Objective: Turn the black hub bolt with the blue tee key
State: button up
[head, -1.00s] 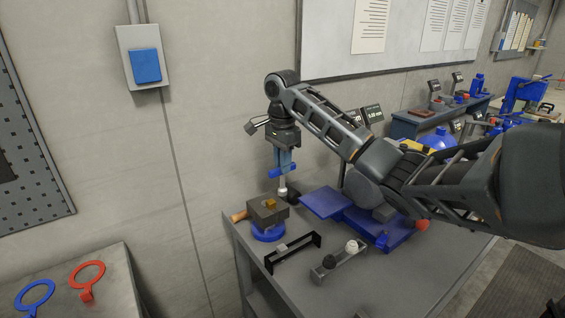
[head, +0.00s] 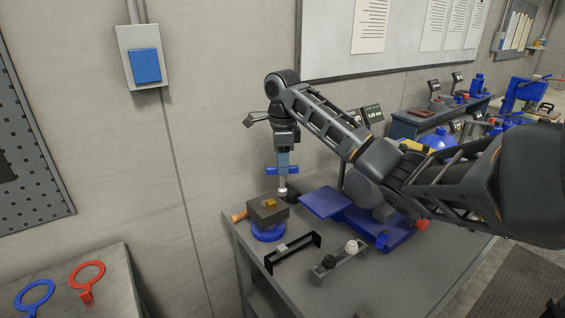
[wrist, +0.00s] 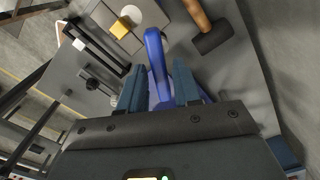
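My gripper (head: 284,158) is shut on the blue tee key (head: 290,170), which hangs upright with its silver shaft pointing down. In the wrist view, the key's blue handle (wrist: 156,55) sits between the two fingers. Its lower end is near the back right of a grey block (head: 260,212) on a round blue base; I cannot tell whether they touch. A grey bar (head: 340,262) at the table's front carries a black round-headed piece (head: 329,262) and a white one (head: 351,246). The black piece may be the hub bolt; I cannot tell surely. The key is away from it.
A black bracket (head: 305,244) lies between block and bar. A mallet lies behind the block, its wooden handle (wrist: 197,14) and black head (wrist: 213,38) clear in the wrist view. A blue fixture (head: 375,228) stands right. Blue and red rings (head: 87,272) lie on the left table.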

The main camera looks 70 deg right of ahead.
jog(key=shift+r, duration=2.5)
